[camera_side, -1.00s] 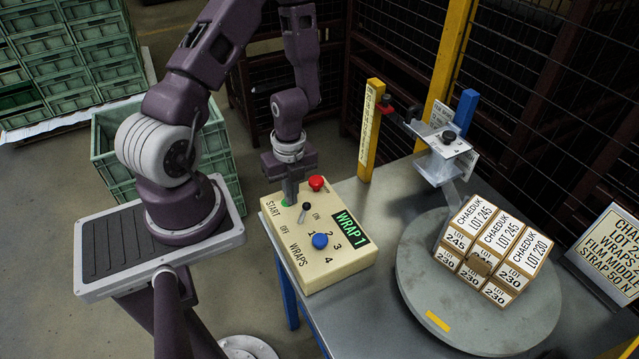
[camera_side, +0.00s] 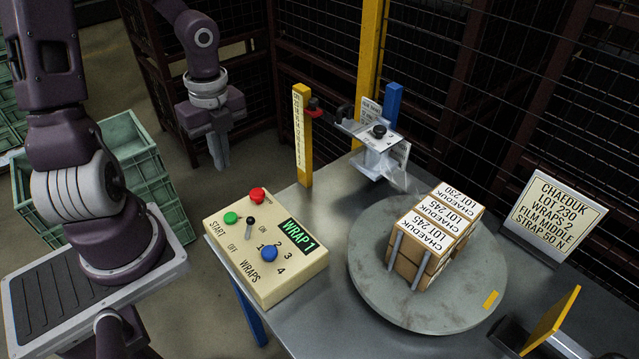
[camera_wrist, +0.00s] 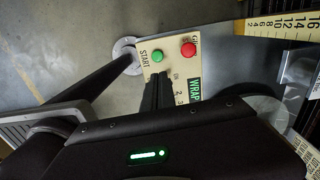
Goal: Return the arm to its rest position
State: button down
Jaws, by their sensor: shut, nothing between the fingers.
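My gripper (camera_side: 219,160) hangs in the air behind and to the left of the control box (camera_side: 265,285), apart from it, with its fingers pointing down. Its fingers are shut with nothing between them. In the wrist view, the dark fingers (camera_wrist: 156,95) show in front of the control box's edge. The box carries a green START button (camera_side: 231,218), a red button (camera_side: 257,195), a black lever (camera_side: 250,226) and a blue knob (camera_side: 269,253). Its display (camera_side: 297,236) reads WRAP 1.
Lot-labelled cartons (camera_side: 436,227) stand on the round turntable (camera_side: 366,285), with two grey bars or bands on their near side. A yellow post (camera_side: 302,135), film head (camera_side: 380,160) and sign (camera_side: 553,215) surround it. Green crates (camera_side: 150,190) stand at left; mesh fencing runs behind.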

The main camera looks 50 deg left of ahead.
jog(key=s+d+r+n+t, duration=0.3)
jog(key=d+r+n, duration=0.4)
jog(key=r+n, duration=0.1)
jog(key=s+d+r+n+t, duration=0.3)
jog(key=s+d+r+n, duration=0.1)
jog(key=d+r+n, duration=0.3)
jog(key=r+n, duration=0.2)
jog(key=shift+s+n, duration=0.15)
jog(key=shift+n, duration=0.15)
dwell(6.0)
